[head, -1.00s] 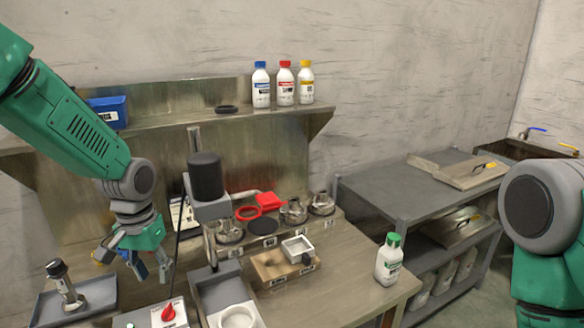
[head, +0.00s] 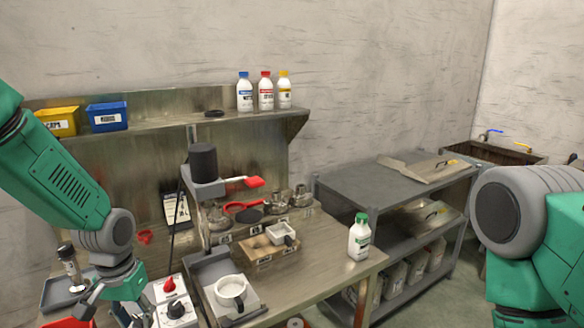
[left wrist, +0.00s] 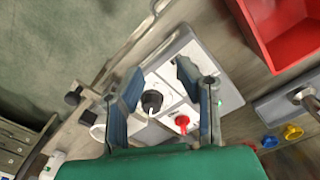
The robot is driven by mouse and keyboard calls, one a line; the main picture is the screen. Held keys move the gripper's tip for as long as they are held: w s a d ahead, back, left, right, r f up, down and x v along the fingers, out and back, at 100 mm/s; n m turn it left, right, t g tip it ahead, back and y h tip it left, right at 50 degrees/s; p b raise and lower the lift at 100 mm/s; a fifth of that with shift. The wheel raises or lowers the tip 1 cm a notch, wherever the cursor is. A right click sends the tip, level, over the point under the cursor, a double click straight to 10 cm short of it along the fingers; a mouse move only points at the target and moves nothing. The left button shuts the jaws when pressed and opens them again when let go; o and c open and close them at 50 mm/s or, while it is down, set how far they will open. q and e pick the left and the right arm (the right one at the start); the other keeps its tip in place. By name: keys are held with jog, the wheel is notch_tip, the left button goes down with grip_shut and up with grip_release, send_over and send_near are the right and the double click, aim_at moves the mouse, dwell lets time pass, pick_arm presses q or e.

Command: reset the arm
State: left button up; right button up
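My left arm (head: 62,172) comes in from the left and bends down at its grey joint. My left gripper (head: 115,305) hangs low at the left front of the bench, beside the white control box (head: 175,308). In the left wrist view my left gripper (left wrist: 158,78) has its two blue fingers spread apart with nothing held between them. The control box, with a black knob (left wrist: 152,101) and a red knob (left wrist: 182,121), shows beyond and between the fingers. My right arm (head: 525,215) shows at the right edge; its gripper is out of view.
A grey tray with a tool (head: 70,265) stands left of the gripper. A red bin (left wrist: 285,32) lies close by. A stand with a black cylinder (head: 203,162) rises to the right. A green-capped bottle (head: 359,238) stands on the right of the bench. Bottles and bins line the shelf.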

pick_arm(q)
jog(key=s+d+f+b, duration=0.1)
jog(key=s+f+b, duration=0.2)
jog(key=s+f, duration=0.6)
jog(key=s+d+f+b, duration=0.2)
jog(key=s+f, duration=0.4)
jog(key=f, duration=0.5)
jog(key=s+f+b, duration=0.2)
jog(key=s+f, duration=0.1)
jog(key=s, duration=0.4)
jog(key=s+f+b, duration=0.2)
jog(key=s+f, duration=0.2)
jog(key=s, duration=0.3)
jog(key=shift+a+f+m+t, duration=0.25)
jog(key=shift+a+m+t, duration=0.05)
jog(key=shift+a, duration=0.05)
